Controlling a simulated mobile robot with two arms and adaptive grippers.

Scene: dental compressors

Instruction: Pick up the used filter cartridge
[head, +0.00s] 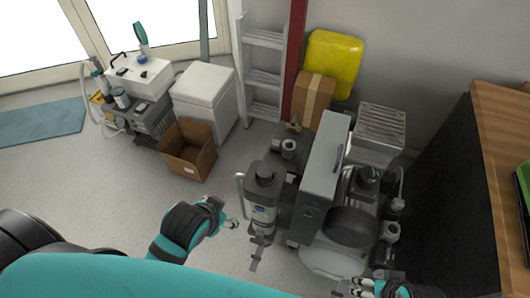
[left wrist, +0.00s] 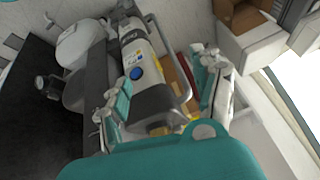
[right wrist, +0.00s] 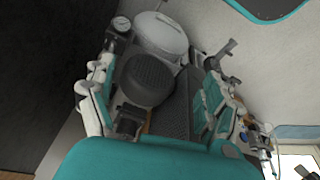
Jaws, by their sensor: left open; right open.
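I cannot clearly make out the used filter cartridge in any view; a small pale cylinder (head: 288,149) on a dark unit behind the compressor may be it, too small to tell. A grey upright canister (head: 262,192) with a blue round button stands at the compressor's left side; it also shows between the fingers in the left wrist view (left wrist: 150,72). My left gripper (head: 232,223) is open and empty, left of the canister and apart from it. My right gripper (head: 364,286) is open and empty at the bottom, near the compressor's round pale tank (head: 328,262).
The compressor's grey cabinet (head: 322,165) and black ribbed motor (head: 350,228) stand right of the canister. An open cardboard box (head: 187,150) lies on the floor at left, near a white bin (head: 203,90). A wooden-topped bench (head: 500,110) bounds the right.

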